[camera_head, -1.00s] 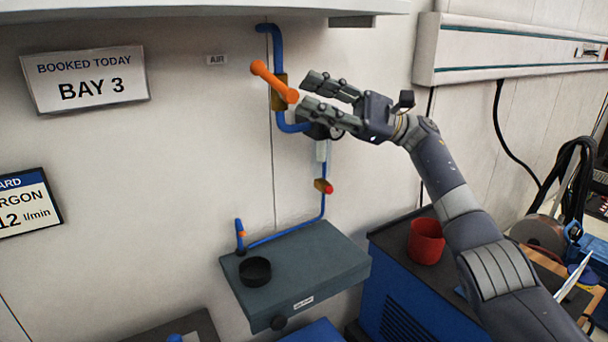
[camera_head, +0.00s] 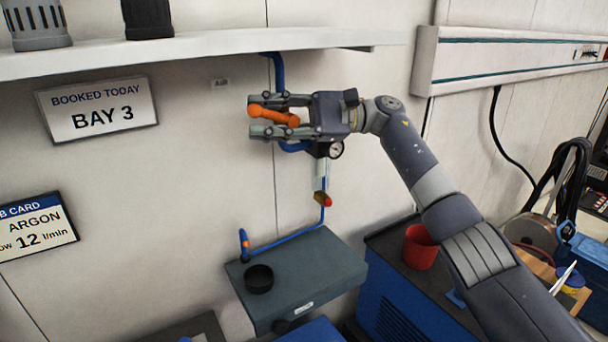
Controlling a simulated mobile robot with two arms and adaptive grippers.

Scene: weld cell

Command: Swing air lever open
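The orange air lever (camera_head: 272,115) is on the blue air pipe (camera_head: 278,72) on the wall, below the small AIR label (camera_head: 220,84). It points left and slopes slightly up toward its free end. My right gripper (camera_head: 257,117) reaches in from the right. Its two fingers are apart, one above and one below the lever, with the lever between them. The upper finger appears close to the lever or touching it; I cannot tell which. The valve body behind the lever is mostly hidden by the gripper. My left gripper is not in view.
A shelf (camera_head: 200,52) runs above the pipe. A pressure gauge (camera_head: 336,150) sits just below the gripper, and a red-tipped fitting (camera_head: 324,199) lower on the line.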

